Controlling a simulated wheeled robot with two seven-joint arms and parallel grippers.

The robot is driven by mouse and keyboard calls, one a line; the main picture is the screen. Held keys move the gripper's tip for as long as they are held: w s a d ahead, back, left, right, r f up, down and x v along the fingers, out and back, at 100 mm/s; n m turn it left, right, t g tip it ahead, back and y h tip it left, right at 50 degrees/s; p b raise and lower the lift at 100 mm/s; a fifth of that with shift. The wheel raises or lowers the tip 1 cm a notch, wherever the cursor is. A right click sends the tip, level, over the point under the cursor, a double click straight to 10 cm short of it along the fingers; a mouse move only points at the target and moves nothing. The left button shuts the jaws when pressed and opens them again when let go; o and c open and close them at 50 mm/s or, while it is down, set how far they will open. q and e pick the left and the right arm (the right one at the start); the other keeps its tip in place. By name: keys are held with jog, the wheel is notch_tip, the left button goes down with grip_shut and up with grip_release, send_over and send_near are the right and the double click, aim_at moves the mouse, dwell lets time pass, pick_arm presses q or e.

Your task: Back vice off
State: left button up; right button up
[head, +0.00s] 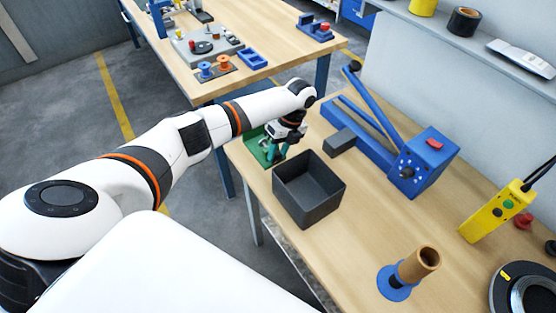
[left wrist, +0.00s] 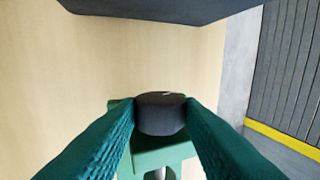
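A green vice-like fixture (head: 255,146) sits at the left edge of the near bench, partly hidden behind my left gripper (head: 277,151). In the left wrist view, its green body (left wrist: 160,158) carries a round black knob (left wrist: 160,112), with a metal rod below. My left gripper's teal fingers (left wrist: 160,118) lie along both sides of the knob and appear to touch it. My right gripper is in neither view.
A brown tube on a blue flange (head: 418,264) stands nearer.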

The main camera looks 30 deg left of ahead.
pick_arm(q)
jog(key=shift+s+a+r+t+h+p, duration=0.1)
jog(key=shift+s+r+t+h+p, duration=0.3)
jog(key=shift+t+p, duration=1.15)
jog(key=shift+a+f+p, duration=0.1)
jog(key=shift+f+p, duration=0.15)
jog(key=shift+p, duration=0.8)
jog(key=shift+f, duration=0.1)
jog(key=shift+t+h, duration=0.25)
jog(key=shift+h, duration=0.05)
jog(key=shift+s+t+p, duration=0.2)
jog(key=shift+t+p, duration=0.1)
jog(key=shift+p, duration=0.05)
jog(key=shift+s+a+t+h, duration=0.1)
jog(key=shift+s+t+h, duration=0.15)
jog(key=shift+t, duration=0.25)
jog(key=shift+w+t+h, duration=0.1)
jog(key=shift+t+h, duration=0.25)
jog(key=shift+t, duration=0.55)
jog(key=shift+f, duration=0.1)
